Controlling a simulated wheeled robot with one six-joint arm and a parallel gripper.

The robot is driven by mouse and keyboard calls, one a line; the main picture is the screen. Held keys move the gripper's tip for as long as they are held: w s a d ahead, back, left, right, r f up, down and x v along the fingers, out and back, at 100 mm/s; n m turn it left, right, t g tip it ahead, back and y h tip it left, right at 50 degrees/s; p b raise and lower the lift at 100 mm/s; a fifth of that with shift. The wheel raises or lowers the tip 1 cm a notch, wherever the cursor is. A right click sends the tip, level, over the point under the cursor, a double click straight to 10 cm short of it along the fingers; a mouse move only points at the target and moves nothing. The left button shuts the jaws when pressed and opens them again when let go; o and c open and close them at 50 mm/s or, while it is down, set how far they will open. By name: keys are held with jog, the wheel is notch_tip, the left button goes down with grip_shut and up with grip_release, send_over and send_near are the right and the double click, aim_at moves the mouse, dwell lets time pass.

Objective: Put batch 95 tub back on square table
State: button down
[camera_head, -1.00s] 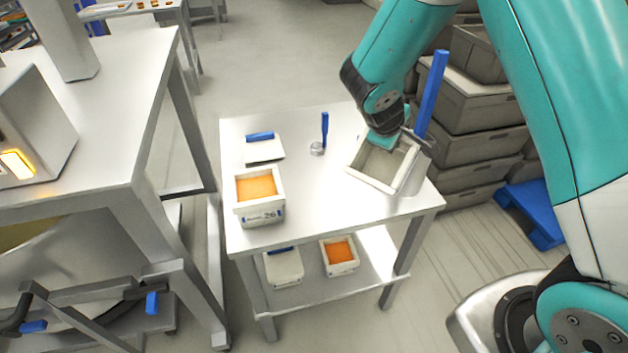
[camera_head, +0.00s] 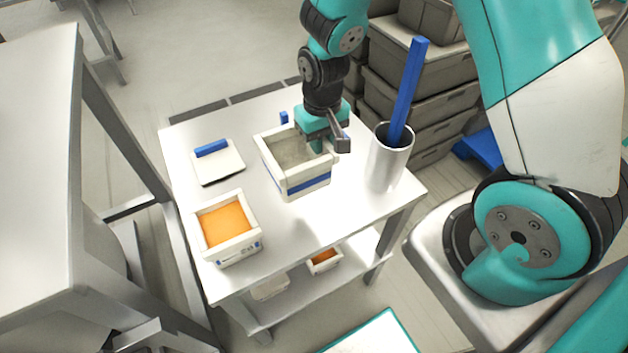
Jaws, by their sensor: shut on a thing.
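My gripper (camera_head: 326,146) is shut on the right rim of an open white tub (camera_head: 308,187) with a blue band on its side. The tub is about upright over the middle of the square table (camera_head: 330,228). Its inside looks grey and empty. I cannot tell if its base touches the top, and no batch number can be read on it. Another white tub (camera_head: 240,252) with orange filling stands on the table at front left; its label is too small to read now.
A white lid (camera_head: 217,166) with a blue handle lies at back left. A tall metal cylinder (camera_head: 388,167) holding a blue-handled tool stands close right of the held tub. Grey crates (camera_head: 440,88) are stacked behind. A lower shelf holds another orange-filled tub (camera_head: 324,260).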

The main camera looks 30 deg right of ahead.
notch_tip(320, 180, down, 14)
jog(key=shift+r+p, duration=0.15)
jog(key=shift+p, duration=1)
jog(key=c, duration=1.1)
grip_release()
notch_tip(320, 180, up, 12)
jog(key=shift+f+b, duration=0.1)
jog(key=shift+b, duration=1)
jog(key=s+a+r+n+y, duration=0.1)
jog(key=s+a+r+n, duration=0.2)
jog(key=r, duration=0.5)
jog(key=s+a+r+y, duration=0.2)
jog(key=s+a+r, duration=0.2)
jog(key=r, duration=0.4)
jog(key=s+a+r+n+y, duration=0.1)
jog(key=s+a+r+n, duration=0.2)
jog(key=s+r, duration=0.5)
jog(key=s+n, duration=0.1)
jog(key=s, duration=0.2)
jog(key=shift+s+a+r, duration=0.15)
jog(key=shift+a+r, duration=0.05)
jog(key=shift+r, duration=0.2)
